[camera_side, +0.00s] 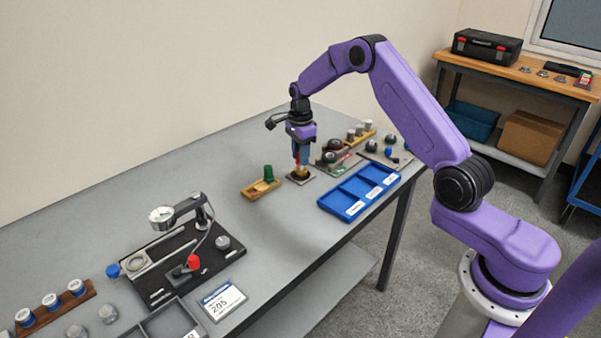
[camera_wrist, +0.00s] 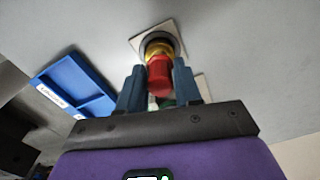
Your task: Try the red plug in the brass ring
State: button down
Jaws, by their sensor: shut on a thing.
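My gripper (camera_side: 301,163) points down over the small square plate, with its fingers shut on the red plug. The red plug (camera_wrist: 160,76) shows between the two fingers (camera_wrist: 158,88) in the wrist view. The brass ring (camera_wrist: 158,49) lies directly beyond the plug's end, on a dark round seat on the pale square plate. In the side view the brass ring (camera_side: 299,175) sits just under my fingertips. The plug is lined up with the ring and very close to it. I cannot tell whether its tip is inside the ring, as the plug hides the opening.
A wooden rack (camera_side: 248,193) with a green-topped plug (camera_side: 268,173) stands just left of the plate. A blue compartment tray (camera_side: 343,207) is to the right. Behind are gauges (camera_side: 332,158) and another wooden rack. A dial-gauge stand (camera_side: 160,265) stands at front left.

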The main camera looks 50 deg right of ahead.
jog(key=shift+r, duration=2.5)
jog(key=shift+a, duration=0.15)
